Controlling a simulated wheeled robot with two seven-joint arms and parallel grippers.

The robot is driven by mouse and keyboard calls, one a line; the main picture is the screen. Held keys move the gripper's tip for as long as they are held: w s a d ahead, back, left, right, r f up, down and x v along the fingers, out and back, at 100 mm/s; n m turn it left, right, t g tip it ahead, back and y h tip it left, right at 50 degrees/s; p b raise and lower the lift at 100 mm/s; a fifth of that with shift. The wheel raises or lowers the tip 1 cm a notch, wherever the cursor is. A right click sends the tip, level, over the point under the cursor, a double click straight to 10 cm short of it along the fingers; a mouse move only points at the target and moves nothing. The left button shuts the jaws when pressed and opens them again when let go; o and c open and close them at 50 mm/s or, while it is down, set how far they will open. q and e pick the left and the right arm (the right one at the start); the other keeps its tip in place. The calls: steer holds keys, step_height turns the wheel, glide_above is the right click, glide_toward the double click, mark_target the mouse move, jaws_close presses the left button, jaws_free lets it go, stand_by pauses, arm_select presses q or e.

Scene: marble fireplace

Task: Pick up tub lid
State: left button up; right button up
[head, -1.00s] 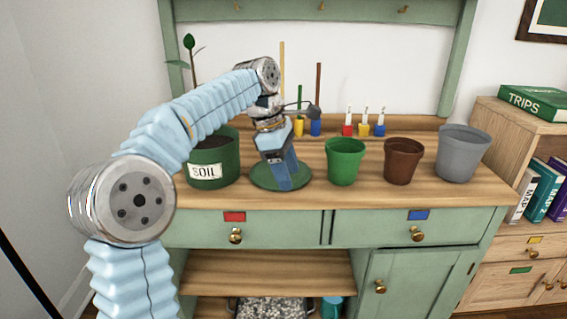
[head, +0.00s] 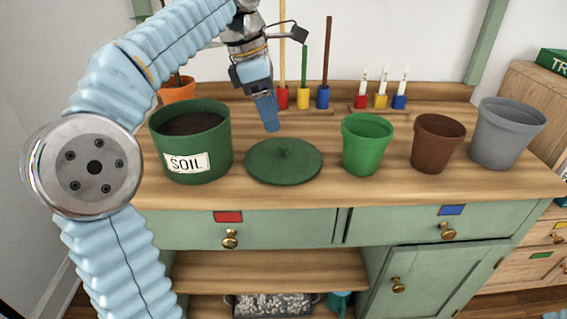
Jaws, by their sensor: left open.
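The tub lid (head: 284,168) is a round green disc with a small knob in its middle. It lies flat on the wooden bench top, just right of the green soil tub (head: 190,142), which is uncovered and shows dark soil. My left gripper (head: 270,127) is above and behind the lid's knob, pointing down, open and empty, with a visible gap to the lid. Its blue fingers overlap in this view.
A green pot (head: 365,146), a brown pot (head: 436,144) and a grey pot (head: 503,134) stand right of the lid. Coloured holders with upright tools (head: 303,97) stand behind. An orange plant pot (head: 177,90) is behind the tub. Bench in front of the lid is clear.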

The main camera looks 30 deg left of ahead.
mark_target(283, 144)
arm_select(q)
steer(key=b+x, duration=0.1)
steer(key=x, duration=0.6)
steer(key=shift+w+b, duration=0.1)
steer(key=shift+b, duration=0.3)
steer(key=shift+r, duration=0.1)
jaws_close()
